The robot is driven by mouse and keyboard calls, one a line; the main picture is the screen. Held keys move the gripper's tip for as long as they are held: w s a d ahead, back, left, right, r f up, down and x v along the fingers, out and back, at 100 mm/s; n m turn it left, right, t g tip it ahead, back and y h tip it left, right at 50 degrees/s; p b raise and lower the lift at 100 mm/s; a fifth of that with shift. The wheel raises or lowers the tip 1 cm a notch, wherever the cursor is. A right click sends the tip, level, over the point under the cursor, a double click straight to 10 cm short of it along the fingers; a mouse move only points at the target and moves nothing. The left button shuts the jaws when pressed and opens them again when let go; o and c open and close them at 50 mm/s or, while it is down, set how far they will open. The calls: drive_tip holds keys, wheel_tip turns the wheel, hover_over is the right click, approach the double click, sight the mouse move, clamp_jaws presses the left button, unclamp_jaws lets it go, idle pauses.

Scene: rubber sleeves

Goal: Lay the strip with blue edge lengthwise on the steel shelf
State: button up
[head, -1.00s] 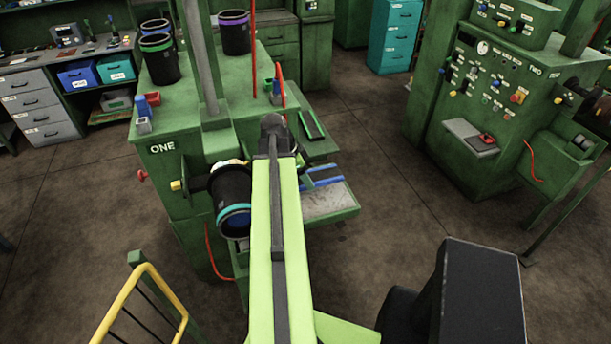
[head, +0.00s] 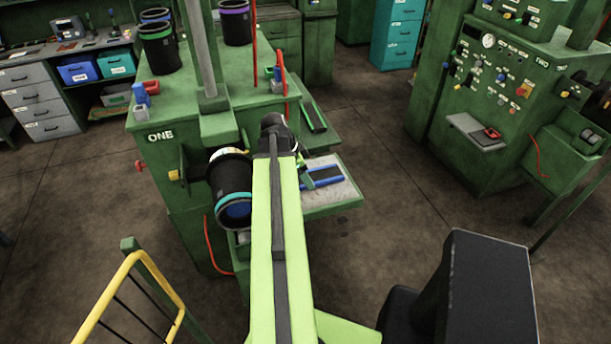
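The strip with blue edge (head: 323,177) is dark with blue along its long sides. In the head view it lies over the steel shelf (head: 345,195), roughly along the shelf's length, with bare grey surface on both sides. I cannot tell whether it rests on the shelf or hangs just above it. My gripper (head: 306,182) is at the strip's left end, partly hidden behind my light green arm. Its fingers are too small and covered to show whether they grip the strip.
A dark strip with green edges (head: 313,117) lies on a green side ledge behind the shelf. A black drum with a teal rim (head: 231,190) sticks out from machine ONE, left of my arm. A yellow rail (head: 125,285) stands at front left. Floor right of the shelf is clear.

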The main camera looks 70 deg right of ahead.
drive_tip(key=o, duration=1.5)
drive_tip(key=p+v, duration=1.1)
drive_tip(key=v, duration=0.1)
drive_tip(key=shift+f, duration=0.1)
drive_tip(key=shift+s, duration=0.1)
